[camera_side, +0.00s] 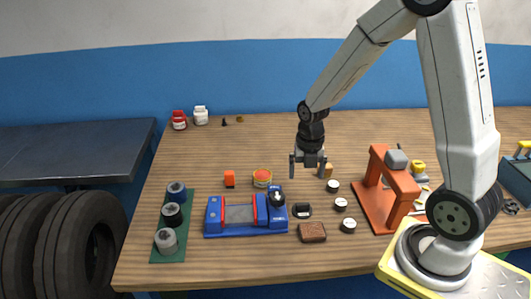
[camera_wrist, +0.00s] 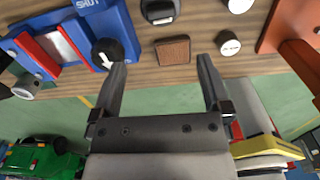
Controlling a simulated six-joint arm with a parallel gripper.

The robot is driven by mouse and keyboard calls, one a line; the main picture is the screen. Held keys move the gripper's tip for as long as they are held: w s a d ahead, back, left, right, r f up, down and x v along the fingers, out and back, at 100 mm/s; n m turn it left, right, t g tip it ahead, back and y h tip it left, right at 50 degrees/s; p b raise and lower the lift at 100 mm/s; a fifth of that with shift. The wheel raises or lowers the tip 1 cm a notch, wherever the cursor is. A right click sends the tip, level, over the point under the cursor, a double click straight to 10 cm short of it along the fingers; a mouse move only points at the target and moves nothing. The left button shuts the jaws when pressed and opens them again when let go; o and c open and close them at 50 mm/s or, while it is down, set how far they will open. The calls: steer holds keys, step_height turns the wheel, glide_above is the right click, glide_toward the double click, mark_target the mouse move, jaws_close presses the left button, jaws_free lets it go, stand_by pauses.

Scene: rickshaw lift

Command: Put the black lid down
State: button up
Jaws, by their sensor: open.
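My gripper (camera_side: 308,170) hangs above the middle of the wooden table, open, with nothing between its fingers. In the wrist view my gripper (camera_wrist: 162,65) also shows two parted, empty fingers. A low dark oval piece (camera_side: 302,210) lies flat on the table, right of the blue vice; it is partly cut off at the top of the wrist view (camera_wrist: 160,12). It may be the black lid, but I cannot tell for sure. A black-topped cylinder (camera_side: 172,215) stands between two others on the green mat at the left.
The blue vice (camera_side: 240,217) has a black knob. A brown block (camera_side: 312,232) and several white-topped black discs (camera_side: 341,204) lie nearby. An orange press (camera_side: 388,190) stands at right. Red (camera_side: 179,121) and white (camera_side: 201,116) jars stand at the back. The table's back middle is clear.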

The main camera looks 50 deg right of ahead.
steer(key=s+a+r+m+t, duration=0.1)
steer(key=a+m, duration=0.3)
steer(key=m, duration=0.9)
steer(key=s+a+r+m+t, duration=0.1)
steer(key=s+a+m, duration=0.3)
steer(key=m, duration=0.9)
steer(key=shift+s+a+r+t, duration=0.25)
steer(key=shift+a+r, duration=0.3)
steer(key=shift+r, duration=0.3)
